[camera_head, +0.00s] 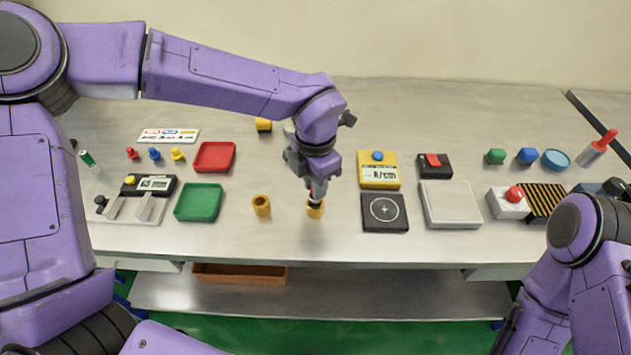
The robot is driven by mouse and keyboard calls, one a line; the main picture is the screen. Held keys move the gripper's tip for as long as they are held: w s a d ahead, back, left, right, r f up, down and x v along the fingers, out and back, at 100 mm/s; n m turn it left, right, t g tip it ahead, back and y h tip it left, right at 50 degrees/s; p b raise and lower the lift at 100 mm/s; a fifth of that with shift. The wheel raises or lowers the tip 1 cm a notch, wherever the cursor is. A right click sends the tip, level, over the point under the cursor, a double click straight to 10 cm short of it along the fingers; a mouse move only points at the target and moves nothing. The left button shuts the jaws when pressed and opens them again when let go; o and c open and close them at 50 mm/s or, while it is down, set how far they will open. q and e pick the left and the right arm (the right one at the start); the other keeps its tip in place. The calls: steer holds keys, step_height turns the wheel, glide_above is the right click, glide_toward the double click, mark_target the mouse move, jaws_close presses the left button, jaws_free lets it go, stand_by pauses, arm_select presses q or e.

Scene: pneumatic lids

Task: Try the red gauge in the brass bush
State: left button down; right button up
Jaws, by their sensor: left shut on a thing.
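My left gripper (315,200) points down over the front middle of the table. It is shut at the top of a brass bush (315,211); its fingers hide part of the bush's upper rim. I cannot tell whether the bush stands on the table or hangs just above it. A second brass bush (261,206) stands upright to its left, with its open top showing. A small red peg-shaped piece (132,153), which looks like the red gauge, stands at the left. My right gripper is not in view; only my right arm shows at the lower right.
Beside the red piece stand a blue piece (154,153) and a yellow piece (177,154). A red tray (214,156) and a green tray (198,202) lie left of the bushes. A black pad (385,224) and a yellow-topped device (391,183) lie close on the right.

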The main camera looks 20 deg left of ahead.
arm_select(q)
steer(key=shift+f+b, duration=0.7)
steer(key=shift+f, duration=0.5)
stand_by(1.0)
steer(key=shift+r+p, duration=1.25)
stand_by(0.9)
step_height(320, 180, up, 5)
steer(key=p, duration=0.5)
stand_by(0.3)
